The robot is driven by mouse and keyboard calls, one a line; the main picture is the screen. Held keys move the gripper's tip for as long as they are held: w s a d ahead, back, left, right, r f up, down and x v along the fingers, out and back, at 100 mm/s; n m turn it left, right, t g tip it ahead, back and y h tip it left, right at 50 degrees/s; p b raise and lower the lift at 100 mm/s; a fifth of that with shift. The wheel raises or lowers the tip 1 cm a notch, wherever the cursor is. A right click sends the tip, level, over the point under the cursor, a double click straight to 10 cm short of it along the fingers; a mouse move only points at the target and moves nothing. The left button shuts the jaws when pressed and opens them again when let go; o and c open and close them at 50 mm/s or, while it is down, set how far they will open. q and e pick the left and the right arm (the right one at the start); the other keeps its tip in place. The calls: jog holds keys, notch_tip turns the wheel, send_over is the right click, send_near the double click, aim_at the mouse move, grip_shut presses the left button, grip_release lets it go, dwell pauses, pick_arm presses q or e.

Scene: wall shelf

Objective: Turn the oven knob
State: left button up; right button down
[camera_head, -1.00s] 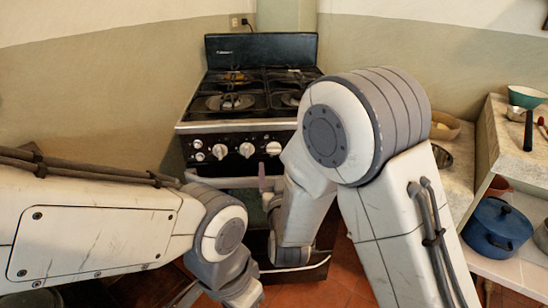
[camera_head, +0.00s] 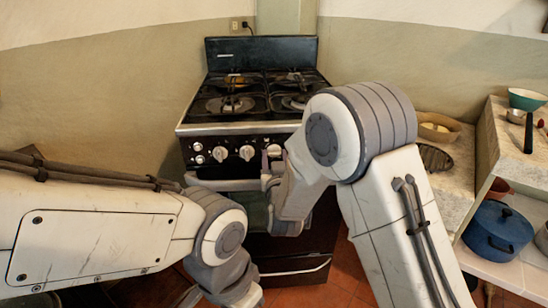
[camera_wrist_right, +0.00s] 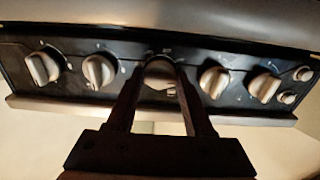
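The black stove (camera_head: 262,212) stands ahead, with a row of pale knobs across its front panel. The middle knob (camera_wrist_right: 160,75) shows in the right wrist view between the two fingers of my right gripper (camera_wrist_right: 162,72). The fingers are apart, one on each side of this knob, with their tips at the panel; I cannot tell if they touch it. In the head view my right gripper (camera_head: 269,162) is at the panel's front, partly hidden by my forearm. Other knobs (camera_head: 247,153) to its left are free. My left arm is low at the left, and its fingers are not clearly visible.
The oven handle bar (camera_head: 225,185) runs below the knobs, close under my right gripper. Burner grates (camera_head: 265,92) cover the stove top. A counter at the right holds a tan dish (camera_head: 438,127), with a blue pot (camera_head: 497,230) on a low shelf.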

jog(key=m+b, duration=0.3)
jog(key=shift+f, duration=0.15)
jog(key=m+b, duration=1.1)
jog(key=b, duration=0.1)
jog(key=shift+m, duration=0.4)
jog(key=shift+r+m+b, duration=0.2)
jog(key=shift+m+b, duration=1.5)
jog(key=shift+b, duration=0.15)
jog(key=shift+c, duration=1.6)
grip_release()
jog(key=shift+s, duration=0.1)
